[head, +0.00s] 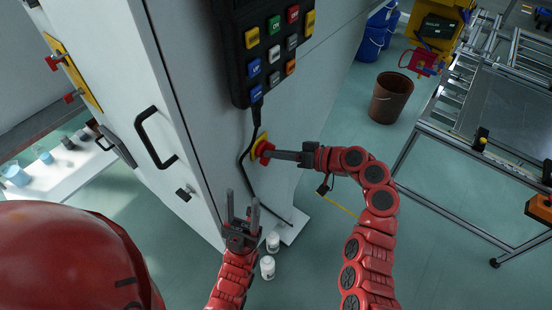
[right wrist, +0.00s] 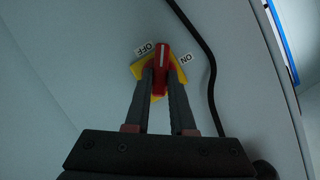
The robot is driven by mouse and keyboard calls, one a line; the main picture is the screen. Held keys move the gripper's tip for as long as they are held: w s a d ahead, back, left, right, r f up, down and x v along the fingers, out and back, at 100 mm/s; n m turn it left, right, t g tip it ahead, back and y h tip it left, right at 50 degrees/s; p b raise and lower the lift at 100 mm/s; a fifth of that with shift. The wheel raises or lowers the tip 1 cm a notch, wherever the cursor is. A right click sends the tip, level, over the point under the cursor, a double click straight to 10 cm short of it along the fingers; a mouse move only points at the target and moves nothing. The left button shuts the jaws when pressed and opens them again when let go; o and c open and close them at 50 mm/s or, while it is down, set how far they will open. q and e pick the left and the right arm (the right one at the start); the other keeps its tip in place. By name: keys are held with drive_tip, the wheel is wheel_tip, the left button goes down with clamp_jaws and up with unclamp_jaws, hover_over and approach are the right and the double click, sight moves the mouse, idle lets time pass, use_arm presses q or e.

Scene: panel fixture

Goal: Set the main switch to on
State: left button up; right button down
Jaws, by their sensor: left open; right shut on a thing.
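The main switch is a red handle (right wrist: 162,58) on a yellow plate (right wrist: 181,73), on the side of the grey cabinet. In the right wrist view an OFF label (right wrist: 144,50) lies to its upper left and an ON label (right wrist: 189,58) to its right. The handle's white line points up between the two labels. My right gripper (right wrist: 159,76) is shut on the handle, with a finger on each side. In the head view the switch (head: 263,150) is partly hidden by my right gripper (head: 273,154). My left gripper (head: 242,200) is open and empty, below the switch.
A keypad with coloured buttons (head: 270,45) hangs above the switch, its black cable (head: 243,165) running down beside it. A door handle (head: 153,137) sticks out at the left. White cups (head: 267,267) stand on the floor. A brown bucket (head: 391,98) is behind.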

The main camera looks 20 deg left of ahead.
drive_tip(key=m+y+b, duration=0.1)
drive_tip(key=m, duration=0.2)
drive_tip(key=m+g+y+b, duration=0.1)
drive_tip(key=m+b, duration=0.1)
drive_tip(key=m+g+y+b, duration=0.1)
drive_tip(key=m, duration=0.2)
drive_tip(key=shift+w+d+f+m+y, duration=0.1)
drive_tip(key=shift+w+f+m+y, duration=0.1)
drive_tip(key=shift+f+m+y, duration=0.15)
idle(0.4)
drive_tip(key=c, duration=0.8)
unclamp_jaws()
drive_tip(key=shift+o, duration=0.2)
drive_tip(key=d+b, duration=0.3)
drive_tip(key=d, duration=1.4)
drive_tip(key=shift+w+d, duration=0.2)
drive_tip(key=shift+w, duration=0.2)
drive_tip(key=shift+f, duration=0.1)
